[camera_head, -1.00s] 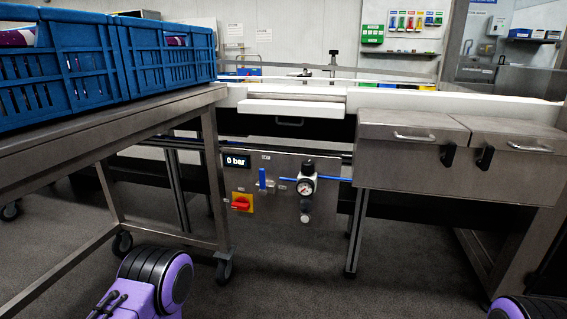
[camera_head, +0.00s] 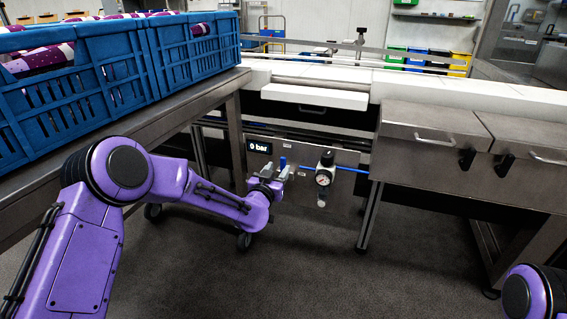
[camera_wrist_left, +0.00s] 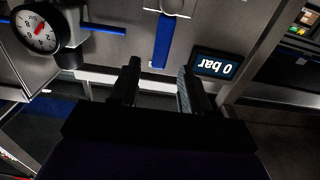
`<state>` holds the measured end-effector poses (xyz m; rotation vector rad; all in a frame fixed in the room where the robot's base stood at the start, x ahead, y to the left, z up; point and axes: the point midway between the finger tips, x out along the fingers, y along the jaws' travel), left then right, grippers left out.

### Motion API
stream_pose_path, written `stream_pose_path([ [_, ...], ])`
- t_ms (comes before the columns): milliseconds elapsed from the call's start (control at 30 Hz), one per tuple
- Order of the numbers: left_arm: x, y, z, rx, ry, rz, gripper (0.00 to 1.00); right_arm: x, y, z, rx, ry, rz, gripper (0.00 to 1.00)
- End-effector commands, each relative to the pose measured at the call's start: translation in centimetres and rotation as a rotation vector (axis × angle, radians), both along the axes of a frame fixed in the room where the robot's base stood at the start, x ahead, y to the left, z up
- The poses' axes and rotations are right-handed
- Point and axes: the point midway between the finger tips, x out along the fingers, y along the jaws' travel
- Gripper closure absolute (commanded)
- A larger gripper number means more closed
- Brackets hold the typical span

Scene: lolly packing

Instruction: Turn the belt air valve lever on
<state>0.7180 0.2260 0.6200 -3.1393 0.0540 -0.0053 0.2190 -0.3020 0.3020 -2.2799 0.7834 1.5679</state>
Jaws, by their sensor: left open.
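The air valve's blue lever (camera_head: 282,163) is on the grey control panel, partly hidden by my left gripper. In the left wrist view, which is upside down, the blue lever (camera_wrist_left: 162,42) lies across the line of the blue hose (camera_wrist_left: 103,29). My left gripper (camera_head: 276,173) is in front of the panel. In the wrist view its two fingers (camera_wrist_left: 158,70) are apart and empty, with the lever beyond the gap; contact is not visible. The display (camera_head: 259,147) reads 0 bar. The round gauge (camera_head: 323,177) is right of the lever. My right gripper is out of view.
Blue crates (camera_head: 110,80) with purple and white contents stand on a steel trolley (camera_head: 200,103) at left. Steel boxes (camera_head: 425,125) with handles hang to the right of the panel. The floor (camera_head: 300,270) in front is clear. My left arm covers the red switch.

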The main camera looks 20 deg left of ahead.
Motion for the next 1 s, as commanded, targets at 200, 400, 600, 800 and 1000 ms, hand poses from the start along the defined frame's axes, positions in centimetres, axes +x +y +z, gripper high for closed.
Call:
stream_pose_path([
  [200, 4.3, -0.2, -0.3, -0.002, 0.000, 0.001, 0.53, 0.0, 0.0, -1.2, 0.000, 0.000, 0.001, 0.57],
  [400, 5.6, -0.2, -0.1, -0.002, 0.002, 0.000, 0.53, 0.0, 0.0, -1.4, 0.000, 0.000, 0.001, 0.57],
  [600, 5.6, -0.2, -0.1, -0.002, 0.003, 0.000, 0.53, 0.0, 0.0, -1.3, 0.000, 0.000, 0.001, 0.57],
  [800, 5.6, -0.2, -0.1, -0.002, 0.003, 0.000, 1.00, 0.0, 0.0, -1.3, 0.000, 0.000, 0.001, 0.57],
  [1000, 5.6, -0.3, -0.1, 0.005, 0.004, 0.000, 1.00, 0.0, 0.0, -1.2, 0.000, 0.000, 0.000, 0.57],
])
